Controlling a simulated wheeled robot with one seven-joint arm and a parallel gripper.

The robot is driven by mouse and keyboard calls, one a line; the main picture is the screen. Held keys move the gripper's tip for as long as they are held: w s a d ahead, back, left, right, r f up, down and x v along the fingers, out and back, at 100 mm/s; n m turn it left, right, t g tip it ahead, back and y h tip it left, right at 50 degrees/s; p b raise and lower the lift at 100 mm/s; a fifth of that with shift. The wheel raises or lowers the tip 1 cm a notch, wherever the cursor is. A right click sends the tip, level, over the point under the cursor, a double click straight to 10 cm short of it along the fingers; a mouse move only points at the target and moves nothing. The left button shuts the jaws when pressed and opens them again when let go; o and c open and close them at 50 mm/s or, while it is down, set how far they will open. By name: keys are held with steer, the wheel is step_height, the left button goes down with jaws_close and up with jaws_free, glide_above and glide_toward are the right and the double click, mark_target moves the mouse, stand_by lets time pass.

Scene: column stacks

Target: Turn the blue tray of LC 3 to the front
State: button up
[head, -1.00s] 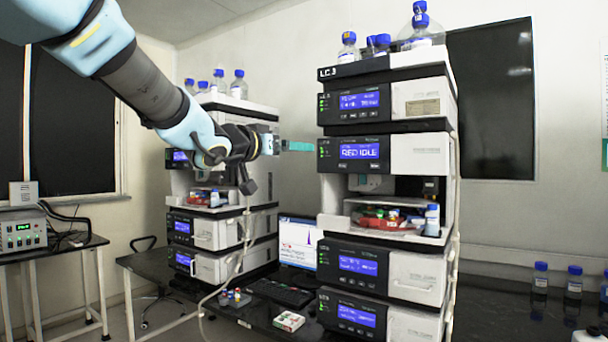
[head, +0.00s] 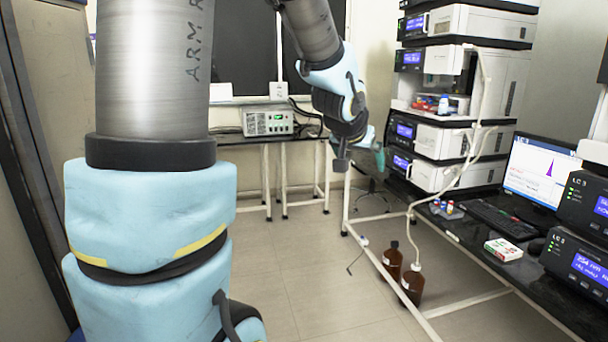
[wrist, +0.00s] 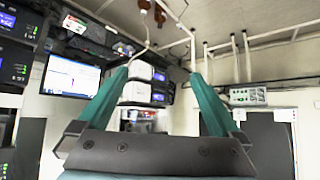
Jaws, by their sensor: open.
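The LC 3 stack shows only in part at the right edge of the head view, where a lower module (head: 574,262) with a blue display is seen. Its tray bay is out of the picture, and I cannot see the blue tray. My gripper (head: 378,152) is in the middle of the head view, left of the other stack and well away from LC 3. In the wrist view my gripper (wrist: 158,77) has its two teal fingers spread wide with nothing between them.
Another instrument stack (head: 462,137) stands right of my gripper, its open bay holding bottles. A monitor (head: 540,170), keyboard (head: 497,215) and small box (head: 503,250) are on the black bench. Brown bottles (head: 413,284) stand on the floor below. Floor (head: 300,265) at left centre is clear.

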steer(key=s+a+f+n+g+y, duration=0.2)
steer(key=s+a+f+g, duration=0.1)
steer(key=s+a+f, duration=0.3)
steer(key=s+a+f+n+g+y, duration=0.2)
steer(key=s+a+f+g, duration=0.1)
steer(key=s+a+f, duration=0.4)
steer(key=s+a, duration=0.3)
steer(key=a, duration=0.3)
steer(key=shift+a+n+g, duration=0.3)
steer(key=shift+a+g, duration=0.1)
steer(key=shift+f, duration=0.1)
steer(key=shift+c, duration=0.2)
steer(key=shift+w, duration=0.1)
jaws_close()
